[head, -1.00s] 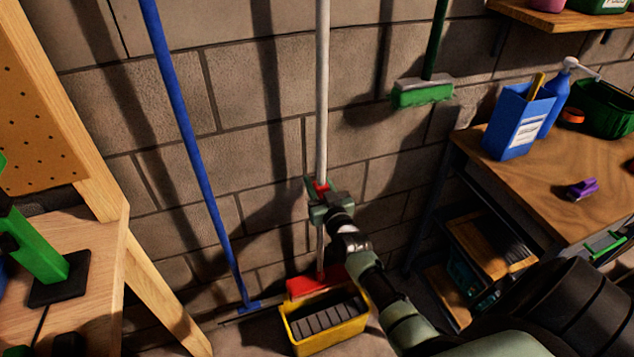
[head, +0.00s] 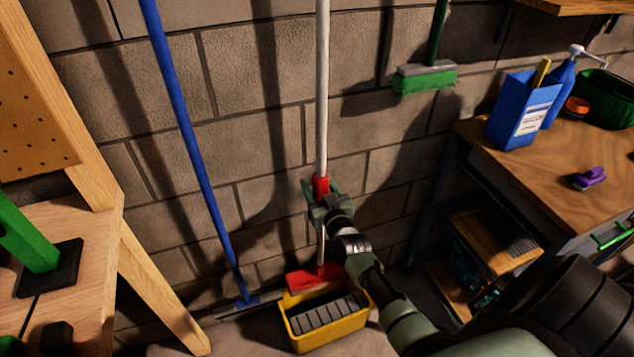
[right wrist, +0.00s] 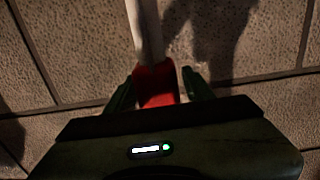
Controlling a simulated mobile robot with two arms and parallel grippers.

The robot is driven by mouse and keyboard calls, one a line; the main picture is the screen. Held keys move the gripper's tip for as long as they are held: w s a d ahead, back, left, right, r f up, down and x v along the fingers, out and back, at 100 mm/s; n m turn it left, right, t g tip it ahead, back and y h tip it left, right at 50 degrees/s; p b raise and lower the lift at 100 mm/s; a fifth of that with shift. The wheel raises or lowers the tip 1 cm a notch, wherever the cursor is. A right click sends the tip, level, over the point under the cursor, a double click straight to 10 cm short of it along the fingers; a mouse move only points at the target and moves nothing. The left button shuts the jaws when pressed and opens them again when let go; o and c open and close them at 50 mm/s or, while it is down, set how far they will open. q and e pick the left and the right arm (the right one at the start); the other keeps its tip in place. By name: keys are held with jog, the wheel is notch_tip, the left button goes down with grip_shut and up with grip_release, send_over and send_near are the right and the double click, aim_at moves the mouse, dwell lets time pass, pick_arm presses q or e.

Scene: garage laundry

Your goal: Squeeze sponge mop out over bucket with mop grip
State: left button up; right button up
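The sponge mop has a long white pole (head: 322,90), a red grip (head: 320,186) and a red head piece (head: 314,277) at the bottom. It stands upright near the block wall. The head piece is at the back edge of a yellow bucket (head: 330,338), overlapping it in the picture; contact cannot be told. The sponge itself is not clearly visible. My right gripper (head: 323,190) is at the red grip. In the right wrist view its fingers (right wrist: 158,88) stand spread on either side of the red grip (right wrist: 156,84), with narrow gaps. My left gripper is out of view.
A blue-handled tool (head: 195,150) leans on the wall left of the mop. A green brush (head: 425,78) hangs at upper right. A wooden bench (head: 75,220) stands left, a workbench (head: 540,185) right. A dark grey ribbed insert (head: 325,312) lies in the bucket.

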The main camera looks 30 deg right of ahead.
aim_at(323, 188)
jog(key=shift+r, duration=0.15)
jog(key=v, duration=0.7)
jog(key=shift+s, duration=0.35)
notch_tip(323, 188, up, 3)
jog(key=shift+r+p, duration=0.2)
jog(key=shift+p, duration=1.05)
jog(key=shift+w+f, duration=0.2)
jog(key=shift+w, duration=0.1)
jog(key=x, duration=0.7)
jog(key=shift+w+d+b, duration=0.1)
jog(key=shift+w+b, duration=0.05)
jog(key=shift+b, duration=0.2)
